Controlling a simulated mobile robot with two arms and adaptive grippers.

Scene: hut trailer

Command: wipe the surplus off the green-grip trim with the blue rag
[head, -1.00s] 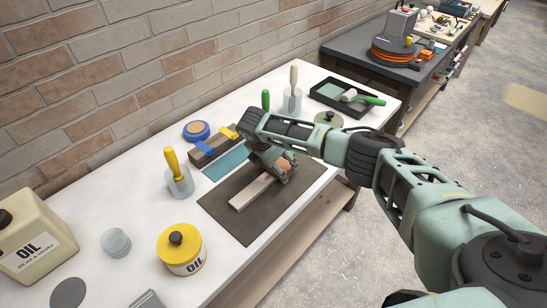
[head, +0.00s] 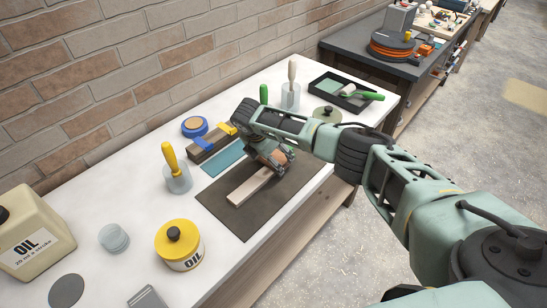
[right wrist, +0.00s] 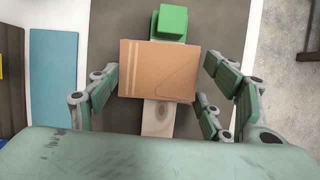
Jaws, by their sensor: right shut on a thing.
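The green-grip trim is a pale wooden strip (head: 250,187) lying on a dark mat (head: 245,225). Its green grip (right wrist: 173,22) shows at the far end in the right wrist view. My right gripper (head: 277,165) is over the far part of the strip, shut on a tan-orange block (right wrist: 158,70) that lies across the strip. The block hides part of the strip, and I cannot tell how firmly it touches the wood. The blue rag (head: 223,160) lies flat on the bench left of the mat, also visible in the right wrist view (right wrist: 54,80). My left gripper is out of view.
A yellow-lidded oil tin (head: 180,247), a cup with a yellow-handled tool (head: 177,178) and a beige oil can (head: 35,235) stand at left. A black tray (head: 345,92) with a roller is at the back. White bench top (head: 120,190) is clear between them.

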